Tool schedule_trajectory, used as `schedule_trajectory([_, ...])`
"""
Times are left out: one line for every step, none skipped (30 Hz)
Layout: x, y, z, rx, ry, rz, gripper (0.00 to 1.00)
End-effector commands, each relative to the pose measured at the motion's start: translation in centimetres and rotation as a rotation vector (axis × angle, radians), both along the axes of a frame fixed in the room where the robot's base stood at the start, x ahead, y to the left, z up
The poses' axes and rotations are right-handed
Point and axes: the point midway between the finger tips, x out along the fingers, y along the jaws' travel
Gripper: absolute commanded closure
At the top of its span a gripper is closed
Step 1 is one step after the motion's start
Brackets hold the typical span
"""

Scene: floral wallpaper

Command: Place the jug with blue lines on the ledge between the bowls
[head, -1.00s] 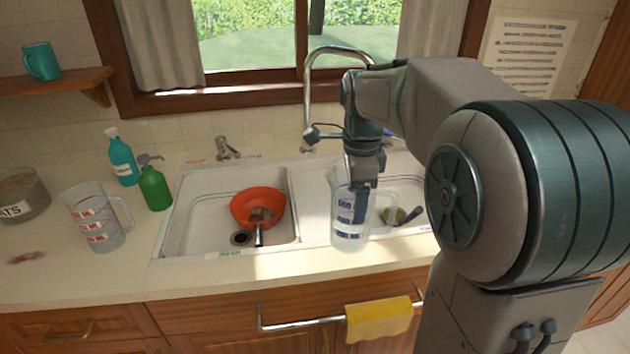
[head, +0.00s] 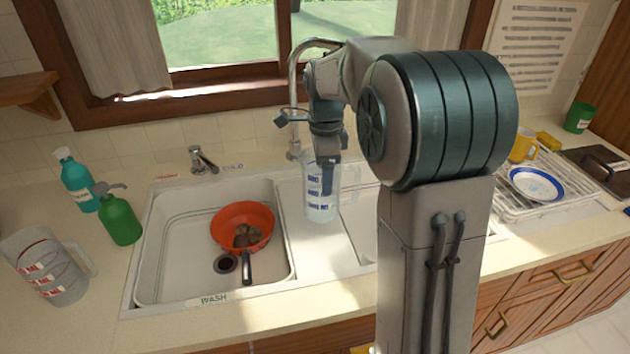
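The clear jug with blue lines (head: 316,207) is upright over the white ledge (head: 322,252) between the two sink bowls. I cannot tell whether its base touches the ledge. My gripper (head: 328,188) points down at the jug and appears shut on it; the fingers partly overlap its blue markings. The left sink bowl (head: 180,235) is in plain view. The right sink bowl (head: 362,225) is mostly hidden behind my arm.
An orange colander (head: 230,217) with brown items sits in the left bowl. A dish rack (head: 515,208) with a plate stands right. The tap (head: 293,110) rises behind the jug.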

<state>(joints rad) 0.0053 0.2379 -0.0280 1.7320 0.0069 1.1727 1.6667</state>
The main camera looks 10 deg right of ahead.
Motion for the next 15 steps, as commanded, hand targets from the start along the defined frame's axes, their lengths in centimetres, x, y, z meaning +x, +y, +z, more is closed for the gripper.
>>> schedule_trajectory([1.0, 0.1, -0.5, 0.0, 0.003, 0.0, 0.61])
schedule_trajectory([1.5, 0.2, -0.8, 0.0, 0.002, 0.0, 0.61])
schedule_trajectory([2.3, 0.3, -1.2, -0.001, 0.001, 0.0, 0.61])
schedule_trajectory([2.7, 0.4, -1.6, -0.001, 0.003, 0.001, 0.61])
schedule_trajectory([3.2, 0.4, -1.8, 0.0, 0.002, 0.001, 0.61])
schedule_trajectory([3.8, 0.5, -2.2, 0.0, 0.002, 0.001, 0.61])
schedule_trajectory([4.2, 0.6, -2.4, 0.0, 0.0, 0.002, 0.61])
schedule_trajectory([4.5, 0.6, -2.6, 0.0, 0.0, 0.002, 0.61])
schedule_trajectory([4.9, 0.7, -2.8, 0.0, -0.001, 0.001, 0.61])
schedule_trajectory([5.1, 0.7, -3.0, 0.0, -0.001, 0.001, 0.61])
schedule_trajectory([5.3, 0.7, -3.1, 0.0, -0.001, 0.001, 0.61])
schedule_trajectory([5.5, 0.7, -3.2, 0.0, -0.001, 0.001, 0.61])
schedule_trajectory([5.6, 0.7, -3.3, 0.0, -0.001, 0.0, 0.61])
schedule_trajectory([5.6, 0.7, -3.5, 0.0, -0.001, 0.0, 0.61])
schedule_trajectory([5.6, 0.7, -3.8, 0.0, 0.001, 0.0, 0.61])
